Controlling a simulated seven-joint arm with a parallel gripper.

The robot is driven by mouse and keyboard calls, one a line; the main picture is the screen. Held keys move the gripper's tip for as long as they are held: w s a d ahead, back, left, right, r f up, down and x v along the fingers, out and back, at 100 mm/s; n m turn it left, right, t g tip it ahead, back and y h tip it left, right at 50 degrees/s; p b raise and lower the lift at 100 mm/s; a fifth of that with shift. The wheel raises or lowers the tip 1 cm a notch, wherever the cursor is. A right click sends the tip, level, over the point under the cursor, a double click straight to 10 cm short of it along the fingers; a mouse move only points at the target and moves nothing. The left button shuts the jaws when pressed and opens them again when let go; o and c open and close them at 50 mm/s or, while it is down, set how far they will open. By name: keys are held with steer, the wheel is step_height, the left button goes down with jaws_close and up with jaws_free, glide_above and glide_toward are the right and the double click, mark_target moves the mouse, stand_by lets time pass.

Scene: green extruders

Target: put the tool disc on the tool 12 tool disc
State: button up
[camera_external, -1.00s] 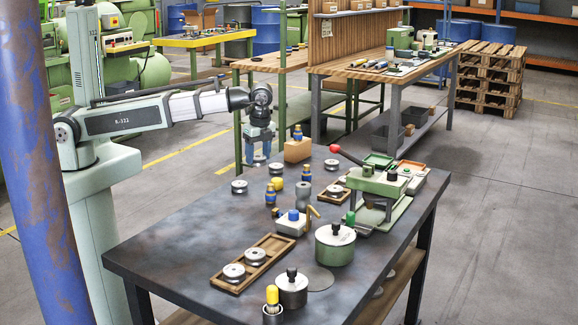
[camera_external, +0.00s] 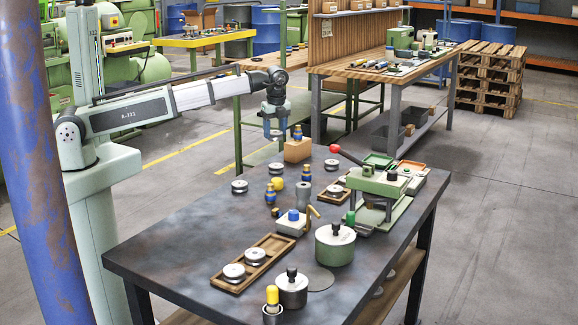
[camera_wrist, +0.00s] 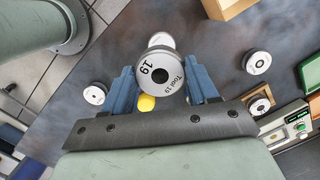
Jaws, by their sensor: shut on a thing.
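My gripper (camera_external: 274,136) hangs above the far left part of the dark table (camera_external: 180,235). In the wrist view, its blue fingers (camera_wrist: 163,92) are shut on a pale metal tool disc (camera_wrist: 176,67) with a dark centre hole. Its printed label seems to read "Tool 19". Other discs lie on the table: one at left (camera_external: 239,187), one near the gripper (camera_external: 275,169), one at the back (camera_external: 332,164). Two more discs (camera_external: 234,271) sit in a wooden tray (camera_external: 222,281) at the front. I cannot read which disc is tool 12.
A cardboard-coloured block (camera_external: 297,150) stands close to the right of my gripper. Small blue-capped bottles (camera_external: 271,193), a green pot (camera_external: 334,250), a lidded metal pot (camera_external: 291,288) and a green press (camera_external: 378,187) occupy the table. The table's left front is clear.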

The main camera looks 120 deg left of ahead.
mark_target(276, 165)
steer(key=shift+a+m, duration=0.15)
steer(key=shift+m, duration=1.05)
steer(key=shift+f+m, duration=0.15)
steer(key=shift+m, duration=0.15)
steer(key=shift+w+f, duration=0.1)
steer(key=shift+f, duration=4.75)
steer(key=shift+f, duration=0.15)
steer(key=o, duration=1.4)
steer(key=shift+c, duration=0.2)
steer(key=r, duration=0.4)
steer(key=d+r, duration=0.1)
steer(key=r, duration=0.3)
steer(key=w+r, duration=0.1)
steer(key=r, duration=0.3)
steer(key=shift+w+d+r, duration=0.1)
steer(key=shift+d, duration=0.05)
